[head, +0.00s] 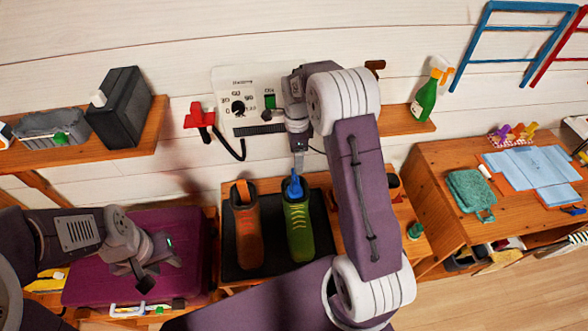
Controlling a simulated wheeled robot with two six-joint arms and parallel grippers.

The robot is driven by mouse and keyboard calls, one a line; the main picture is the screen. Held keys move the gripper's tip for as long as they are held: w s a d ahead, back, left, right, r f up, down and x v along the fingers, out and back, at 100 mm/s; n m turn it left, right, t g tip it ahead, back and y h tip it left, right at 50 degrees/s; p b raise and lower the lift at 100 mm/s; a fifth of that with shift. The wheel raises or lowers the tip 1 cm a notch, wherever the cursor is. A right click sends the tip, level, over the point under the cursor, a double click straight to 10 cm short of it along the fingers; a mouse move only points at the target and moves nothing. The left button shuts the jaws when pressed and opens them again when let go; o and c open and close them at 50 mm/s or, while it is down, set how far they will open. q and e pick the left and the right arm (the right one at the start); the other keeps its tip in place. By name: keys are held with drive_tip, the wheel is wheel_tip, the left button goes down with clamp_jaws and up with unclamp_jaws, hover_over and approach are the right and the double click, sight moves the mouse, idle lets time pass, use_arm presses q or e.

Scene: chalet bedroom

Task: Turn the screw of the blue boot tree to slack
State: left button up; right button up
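The blue boot tree (294,185) stands in the top of a green boot (299,228). The boot is on a black mat (270,272) on a wooden bench. My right gripper (298,168) points down right above the blue boot tree, its fingers seen edge-on and reaching its top. I cannot tell whether they grip the screw, which they hide. An orange-brown boot (248,238) with an orange boot tree (242,193) stands to the left.
A wall panel (225,85) with a dial and a red-handled device (200,118) are behind the boots. A shelf with a black box (118,105) is at left. A green spray bottle (428,95) stands on a small right shelf. A wooden desk (430,170) is at right.

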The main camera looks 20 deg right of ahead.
sight(295, 177)
drive_tip(key=f, duration=0.3)
drive_tip(key=f+p, duration=0.1)
drive_tip(key=f, duration=0.5)
drive_tip(key=shift+w+a, duration=0.1)
drive_tip(key=shift+w, duration=0.15)
drive_tip(key=c, duration=1.4)
